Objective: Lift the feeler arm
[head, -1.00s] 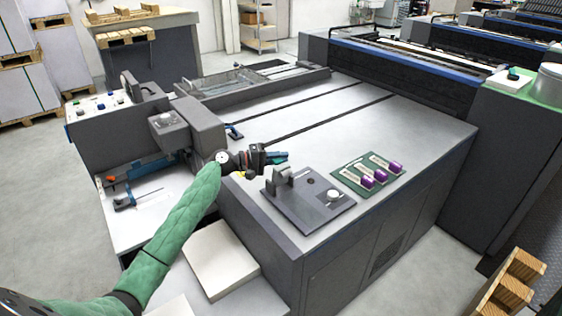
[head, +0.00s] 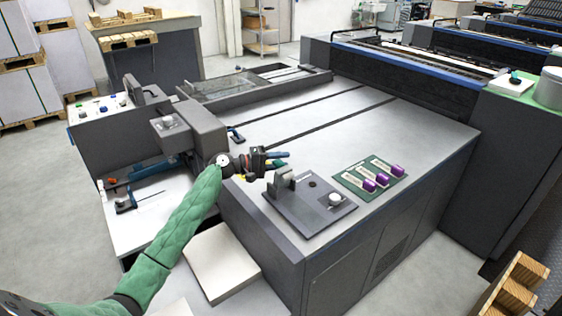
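A dark plate (head: 309,215) lies on the machine's top near its front edge. On it stands a small grey bracket (head: 284,178) with an upright part, probably bearing the feeler arm; the arm itself is hard to make out. A pale round knob (head: 335,198) sits at the plate's right side. My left gripper (head: 283,160) hangs just behind the bracket, its blue fingers pointing right. The fingers look apart, with nothing seen between them. Whether they touch the bracket is hard to tell. My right gripper is not in view.
A green board (head: 352,181) with purple-ended pieces lies right of the plate. A grey housing (head: 190,128) stands behind my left forearm. The light machine top (head: 350,125) behind is mostly clear. A white stack (head: 221,262) lies below the front edge.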

